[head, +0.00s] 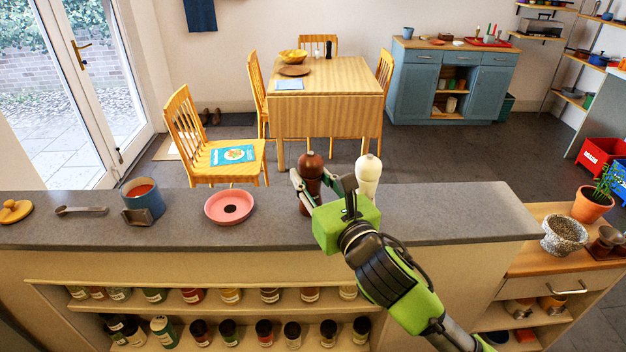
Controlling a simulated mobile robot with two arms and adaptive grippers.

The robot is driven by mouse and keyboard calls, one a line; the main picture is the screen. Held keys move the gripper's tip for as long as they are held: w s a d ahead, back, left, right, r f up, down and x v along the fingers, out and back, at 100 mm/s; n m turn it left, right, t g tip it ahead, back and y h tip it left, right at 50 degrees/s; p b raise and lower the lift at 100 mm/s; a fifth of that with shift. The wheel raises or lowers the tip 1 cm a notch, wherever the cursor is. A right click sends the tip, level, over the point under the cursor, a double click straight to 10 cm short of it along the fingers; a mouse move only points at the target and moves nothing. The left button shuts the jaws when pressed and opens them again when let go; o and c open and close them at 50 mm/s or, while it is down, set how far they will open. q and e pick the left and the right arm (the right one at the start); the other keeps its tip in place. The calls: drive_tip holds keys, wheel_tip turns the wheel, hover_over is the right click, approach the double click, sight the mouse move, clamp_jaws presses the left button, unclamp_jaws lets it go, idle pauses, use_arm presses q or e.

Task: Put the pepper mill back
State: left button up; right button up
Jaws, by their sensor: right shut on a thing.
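A dark brown pepper mill (310,164) with a round knob stands upright at the grey counter (440,217). My right gripper (314,182) is shut on its body, and the arm comes in from the lower right. The gripper hides part of the mill's lower body, so I cannot tell whether its base touches the counter. A cream mill (368,176) of similar shape stands upright just to the right of the gripper, partly hidden by it. My left gripper is not in view.
The counter right of the cream mill is clear. Spice jars (193,296) line the shelves below. A potted plant (592,204) stands far right.

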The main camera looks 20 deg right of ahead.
drive_tip(key=shift+s+a+r, duration=0.2)
drive_tip(key=shift+s, duration=0.05)
drive_tip(key=shift+f, duration=0.15)
drive_tip(key=o, duration=1.2)
drive_tip(key=shift+w+d+f, duration=0.1)
drive_tip(key=shift+w+f, duration=0.05)
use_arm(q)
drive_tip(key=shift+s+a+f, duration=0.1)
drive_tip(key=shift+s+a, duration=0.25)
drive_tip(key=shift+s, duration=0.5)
